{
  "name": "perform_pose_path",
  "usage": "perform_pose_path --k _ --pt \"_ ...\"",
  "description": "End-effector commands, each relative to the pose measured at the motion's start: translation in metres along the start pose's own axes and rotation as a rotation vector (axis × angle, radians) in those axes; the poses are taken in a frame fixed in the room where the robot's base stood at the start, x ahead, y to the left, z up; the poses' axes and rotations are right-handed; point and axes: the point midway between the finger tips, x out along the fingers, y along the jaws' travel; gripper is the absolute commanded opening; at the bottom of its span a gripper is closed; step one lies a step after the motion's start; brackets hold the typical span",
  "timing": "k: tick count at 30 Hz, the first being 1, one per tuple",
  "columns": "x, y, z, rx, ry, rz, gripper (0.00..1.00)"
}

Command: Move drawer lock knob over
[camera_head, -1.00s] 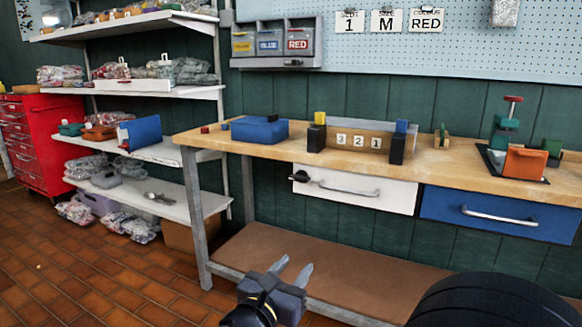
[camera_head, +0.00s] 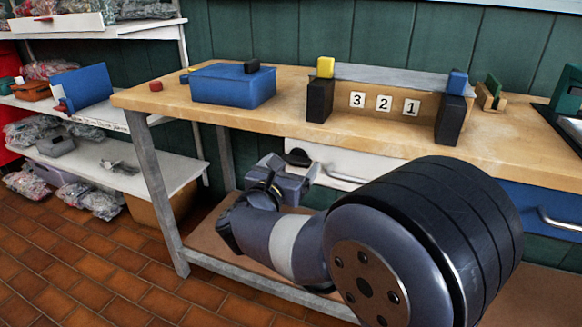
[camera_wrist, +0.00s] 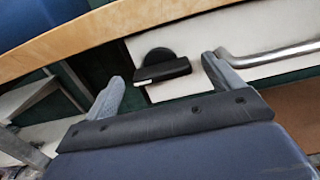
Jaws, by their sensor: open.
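The drawer lock knob (camera_wrist: 162,66) is black, with a round base and a bar-shaped handle with a pale end. It sits on the left end of the white drawer front (camera_wrist: 195,35). In the head view the knob (camera_head: 298,157) shows just under the bench edge, above my gripper. My gripper (camera_wrist: 165,80) is open in the wrist view, with one finger to the left of the knob and one to the right. The knob appears beyond the fingertips, and nothing is held. In the head view my arm hides much of the white drawer and its handle.
The drawer's metal handle (camera_wrist: 270,55) is right beside the right finger. The wooden bench top (camera_head: 290,113) overhangs above the knob. A blue box (camera_head: 233,88) and a 3-2-1 block stand (camera_head: 385,100) rest on it. A bench leg (camera_head: 158,190) stands at left.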

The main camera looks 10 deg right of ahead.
Motion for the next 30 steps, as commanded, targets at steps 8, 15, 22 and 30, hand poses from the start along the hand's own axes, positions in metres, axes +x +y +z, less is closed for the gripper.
perform_pose_path --k 8,15,22,30 --pt "0.007 0.0 0.0002 0.0 0.0 0.0 0.87" --pt "0.0066 -0.0001 0.0002 0.001 0.0 0.0 0.77" --pt "0.0065 -0.0001 0.0002 0.001 0.0 0.0 0.58" --pt "0.0065 0.0 0.0001 -0.001 0.0 0.0 0.43"
